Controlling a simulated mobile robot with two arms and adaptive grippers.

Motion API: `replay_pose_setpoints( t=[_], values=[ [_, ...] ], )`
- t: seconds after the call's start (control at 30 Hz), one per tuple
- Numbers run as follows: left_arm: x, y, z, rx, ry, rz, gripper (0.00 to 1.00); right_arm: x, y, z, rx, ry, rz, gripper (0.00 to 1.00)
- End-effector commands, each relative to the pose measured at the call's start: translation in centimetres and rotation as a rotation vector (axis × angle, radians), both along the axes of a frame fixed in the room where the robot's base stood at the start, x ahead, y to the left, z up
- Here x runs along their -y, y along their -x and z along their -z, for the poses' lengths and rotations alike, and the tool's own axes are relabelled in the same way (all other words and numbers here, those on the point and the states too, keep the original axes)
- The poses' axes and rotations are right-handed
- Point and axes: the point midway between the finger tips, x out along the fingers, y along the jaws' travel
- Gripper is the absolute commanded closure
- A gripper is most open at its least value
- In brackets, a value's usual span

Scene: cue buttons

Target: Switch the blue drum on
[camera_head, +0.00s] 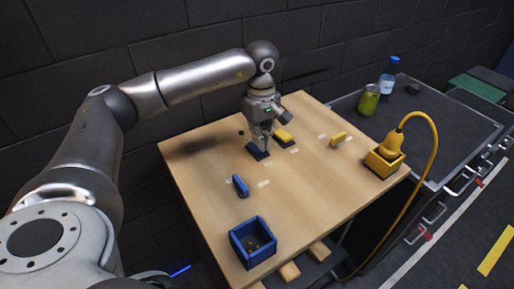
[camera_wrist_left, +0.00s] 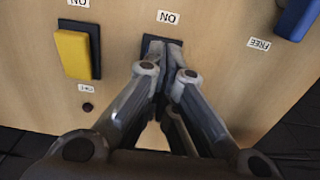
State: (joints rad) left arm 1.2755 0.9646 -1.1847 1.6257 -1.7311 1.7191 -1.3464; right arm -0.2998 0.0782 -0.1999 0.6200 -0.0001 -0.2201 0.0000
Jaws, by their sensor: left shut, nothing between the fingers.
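My left gripper (camera_head: 265,146) is shut and empty, pointing down at a dark blue switch (camera_head: 257,152) on the wooden table. In the left wrist view its fingertips (camera_wrist_left: 165,58) overlap the switch's dark plate (camera_wrist_left: 148,42) and hide most of it; whether they touch cannot be told. A label (camera_wrist_left: 168,17) at the plate's edge seems to read ON upside down. A yellow rocker switch (camera_head: 283,136) sits beside it, also in the left wrist view (camera_wrist_left: 72,54). A blue upright piece (camera_head: 240,185) stands nearer the front. No drum shape is clear. The right gripper is not in view.
A blue open box (camera_head: 253,257) stands at the table's front edge. A yellow box with a plug and cable (camera_head: 390,160) is at the right, a small yellow piece (camera_head: 338,139) behind it. A green can (camera_head: 369,100) and blue-capped bottle (camera_head: 388,80) stand on the dark bench.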

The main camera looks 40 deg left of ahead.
Motion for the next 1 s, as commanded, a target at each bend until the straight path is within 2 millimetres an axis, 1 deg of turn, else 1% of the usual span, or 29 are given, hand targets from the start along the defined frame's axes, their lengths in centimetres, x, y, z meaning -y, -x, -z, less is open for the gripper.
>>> replay_pose_setpoints(
  t=[1.0],
  values=[
    [0.0,0.0,1.6,0.000,0.000,0.000,1.00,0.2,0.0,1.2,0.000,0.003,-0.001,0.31]
  ],
)
